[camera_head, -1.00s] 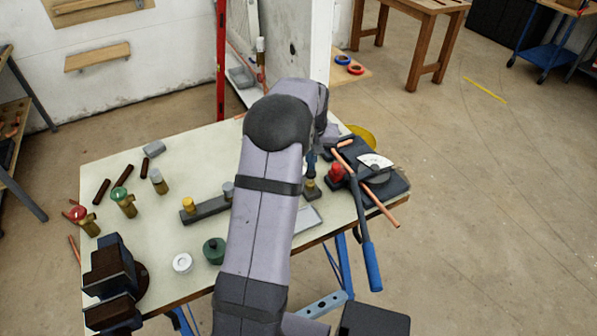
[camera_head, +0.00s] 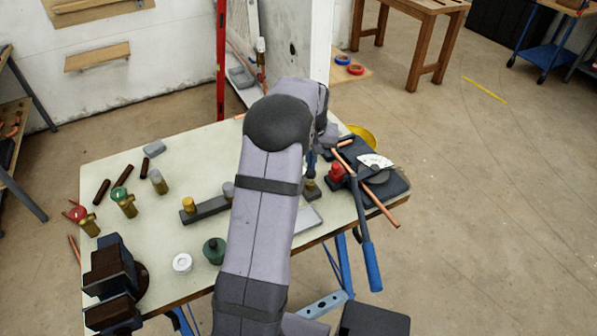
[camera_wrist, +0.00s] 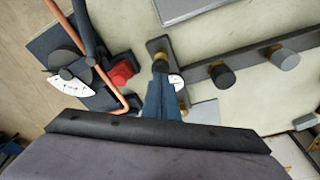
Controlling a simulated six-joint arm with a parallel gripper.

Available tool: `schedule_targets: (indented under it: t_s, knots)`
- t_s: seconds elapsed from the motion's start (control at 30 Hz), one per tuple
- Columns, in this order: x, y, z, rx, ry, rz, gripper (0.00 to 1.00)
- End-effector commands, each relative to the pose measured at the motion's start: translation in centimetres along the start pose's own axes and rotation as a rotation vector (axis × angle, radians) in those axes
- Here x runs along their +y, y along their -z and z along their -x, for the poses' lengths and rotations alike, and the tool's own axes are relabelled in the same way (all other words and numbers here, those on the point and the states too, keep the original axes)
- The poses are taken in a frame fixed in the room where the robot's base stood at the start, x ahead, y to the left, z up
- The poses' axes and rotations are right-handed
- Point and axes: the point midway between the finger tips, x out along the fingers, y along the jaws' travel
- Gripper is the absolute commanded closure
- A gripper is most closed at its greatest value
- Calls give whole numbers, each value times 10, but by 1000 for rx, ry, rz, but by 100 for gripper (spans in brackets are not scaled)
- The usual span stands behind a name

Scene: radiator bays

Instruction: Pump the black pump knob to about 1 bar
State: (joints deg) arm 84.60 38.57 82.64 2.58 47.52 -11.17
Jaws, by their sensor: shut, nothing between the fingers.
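My gripper (camera_wrist: 162,86) is shut and empty; its blue-grey fingers point down over the left end of a dark bar in the wrist view. A dark knob (camera_wrist: 160,66) on a brass fitting, which looks like the black pump knob, is right at the fingertips. I cannot tell whether they touch it. A small white dial (camera_wrist: 176,82) sits beside it, partly hidden by the fingers; its reading is too small to make out. In the head view my arm covers much of the bar, and the brass fitting (camera_head: 312,191) shows just below the fingers (camera_head: 312,160).
A vise (camera_head: 112,283) is at the near left.

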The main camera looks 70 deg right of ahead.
Motion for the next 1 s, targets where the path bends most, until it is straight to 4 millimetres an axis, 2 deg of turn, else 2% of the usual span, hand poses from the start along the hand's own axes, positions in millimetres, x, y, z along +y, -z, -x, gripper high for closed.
schedule_targets:
  t_s: [0.33,1.0]
  knots:
    - [0,0,-8,-1,0,0,100]
    - [0,0,-13,0,0,0,100]
